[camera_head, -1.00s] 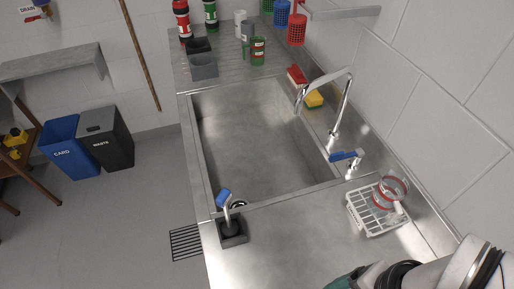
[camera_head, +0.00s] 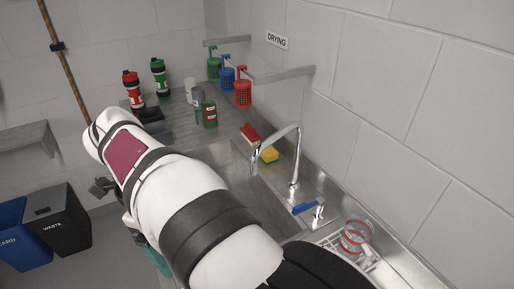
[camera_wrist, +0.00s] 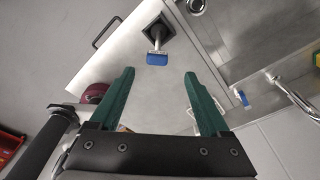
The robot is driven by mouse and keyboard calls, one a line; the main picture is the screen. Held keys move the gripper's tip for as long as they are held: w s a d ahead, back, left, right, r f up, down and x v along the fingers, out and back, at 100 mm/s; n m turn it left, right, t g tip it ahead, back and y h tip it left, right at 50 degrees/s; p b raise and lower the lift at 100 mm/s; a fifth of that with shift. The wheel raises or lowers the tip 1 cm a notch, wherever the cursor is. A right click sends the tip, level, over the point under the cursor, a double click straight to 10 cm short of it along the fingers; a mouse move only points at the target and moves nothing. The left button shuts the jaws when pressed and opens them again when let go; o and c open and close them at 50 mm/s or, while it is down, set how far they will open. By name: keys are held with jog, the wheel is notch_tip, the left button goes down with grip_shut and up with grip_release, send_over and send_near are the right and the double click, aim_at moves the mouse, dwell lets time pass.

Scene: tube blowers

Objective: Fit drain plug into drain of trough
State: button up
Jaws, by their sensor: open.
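The steel trough (camera_head: 270,207) is mostly hidden behind my arm in the head view. In the wrist view its near corner (camera_wrist: 240,30) shows at upper right, with a round metal drain ring (camera_wrist: 196,5) at the top edge. My gripper (camera_wrist: 159,74) is open, its two green fingers apart with nothing between them, above the steel bench beside the trough. A dark red rounded thing (camera_wrist: 95,93) lies left of the left finger, partly hidden; I cannot tell whether it is the drain plug. No drain plug is clearly recognisable in either view.
The tap (camera_head: 293,165) and blue-handled valve (camera_head: 306,208) rise along the wall side. A white rack (camera_head: 345,246) holds a clear jar. Bottles and cups stand at the far end.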

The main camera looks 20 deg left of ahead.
notch_tip(320, 180, down, 13)
jog(key=d, duration=0.1)
jog(key=shift+s+d, duration=0.2)
jog(key=shift+s, duration=0.05)
grip_shut()
